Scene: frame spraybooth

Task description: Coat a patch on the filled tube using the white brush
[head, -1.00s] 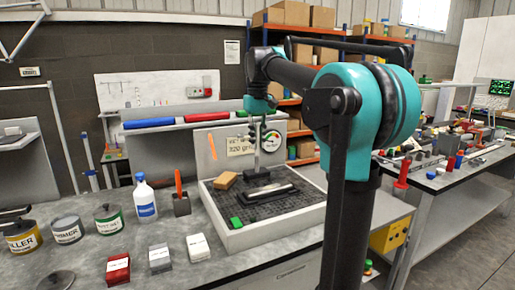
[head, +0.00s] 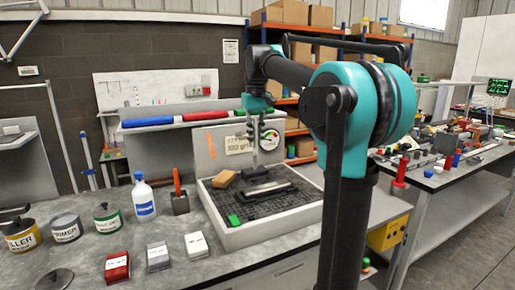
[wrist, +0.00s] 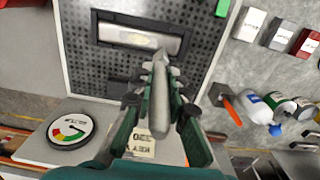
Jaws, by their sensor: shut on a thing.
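The tube (head: 264,188) lies in the black perforated bed of a grey tray (head: 235,240). My gripper (head: 259,146) is above the tray's back part. In the wrist view my gripper (wrist: 160,82) is shut on a slim pale-grey tool, which I take to be the white brush (wrist: 159,100). Its pointed tip lies just below the tube's edge in the picture. I cannot tell whether it touches, and the gap in height is unclear.
To the left are a white bottle (head: 144,198), a holder with an orange-handled tool (head: 179,200), several cans and small boxes. The front bench is partly clear.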

